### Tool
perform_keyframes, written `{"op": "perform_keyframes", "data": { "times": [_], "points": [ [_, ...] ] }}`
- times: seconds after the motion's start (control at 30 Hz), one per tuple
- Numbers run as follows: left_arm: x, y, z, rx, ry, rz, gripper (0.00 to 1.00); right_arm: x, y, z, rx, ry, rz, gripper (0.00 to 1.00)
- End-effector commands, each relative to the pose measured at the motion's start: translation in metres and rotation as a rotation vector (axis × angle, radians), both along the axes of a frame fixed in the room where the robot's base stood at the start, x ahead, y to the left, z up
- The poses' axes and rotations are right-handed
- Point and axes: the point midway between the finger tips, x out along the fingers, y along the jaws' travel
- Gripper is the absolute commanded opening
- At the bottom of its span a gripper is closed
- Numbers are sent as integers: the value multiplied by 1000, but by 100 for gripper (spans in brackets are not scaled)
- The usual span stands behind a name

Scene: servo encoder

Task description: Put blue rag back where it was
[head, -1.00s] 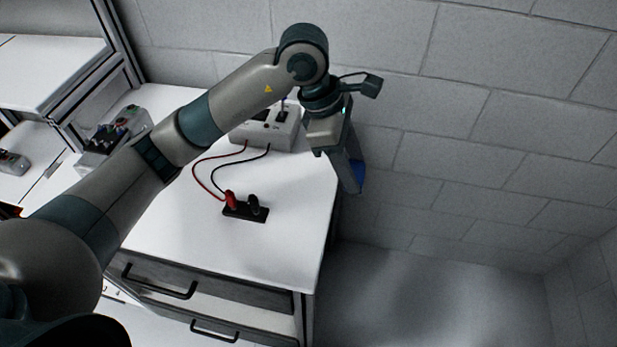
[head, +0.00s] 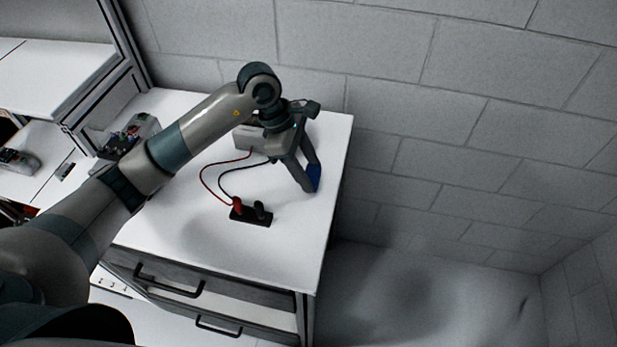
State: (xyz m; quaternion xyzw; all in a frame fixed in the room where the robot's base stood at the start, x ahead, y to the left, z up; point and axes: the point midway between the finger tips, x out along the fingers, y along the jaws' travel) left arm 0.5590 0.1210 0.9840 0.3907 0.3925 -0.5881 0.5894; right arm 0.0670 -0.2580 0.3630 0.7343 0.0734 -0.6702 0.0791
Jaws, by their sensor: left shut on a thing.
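My left gripper (head: 309,188) points down over the right part of the white table top (head: 290,240). It is shut on the blue rag (head: 315,173), which shows as a small dark blue patch between and behind the fingertips. Most of the rag is hidden by the fingers. I cannot tell whether the rag touches the table. My right gripper is not in view.
A black block with red and black plugs (head: 250,215) sits left of the gripper, its red and black wires running to a grey box (head: 245,137) partly behind my arm. Drawers (head: 200,285) are below the table front. Bare table lies toward the front right.

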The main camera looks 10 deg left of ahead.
Motion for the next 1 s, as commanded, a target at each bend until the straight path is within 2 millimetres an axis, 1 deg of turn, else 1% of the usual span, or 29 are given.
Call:
{"op": "perform_keyframes", "data": {
  "times": [0.13, 0.2, 0.4, 0.5, 0.6, 0.8, 0.97, 1.0],
  "points": [
    [0, 0, -1, 0, 1, 1, 27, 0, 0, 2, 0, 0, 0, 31],
    [-1, 0, -4, 0, 3, 2, 27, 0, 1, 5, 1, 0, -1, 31],
    [-1, -1, -26, -1, 5, 2, 27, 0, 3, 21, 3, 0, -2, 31],
    [-1, -1, -36, 0, 3, 1, 27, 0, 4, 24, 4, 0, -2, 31],
    [0, 0, -40, 0, 0, 1, 27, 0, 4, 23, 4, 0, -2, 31],
    [0, 0, -40, 0, 0, 0, 27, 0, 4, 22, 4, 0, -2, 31],
    [0, 0, -44, 0, 0, 0, 27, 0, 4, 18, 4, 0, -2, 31],
    [0, 0, -43, 0, 0, 0, 50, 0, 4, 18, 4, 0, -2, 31]
  ]
}}
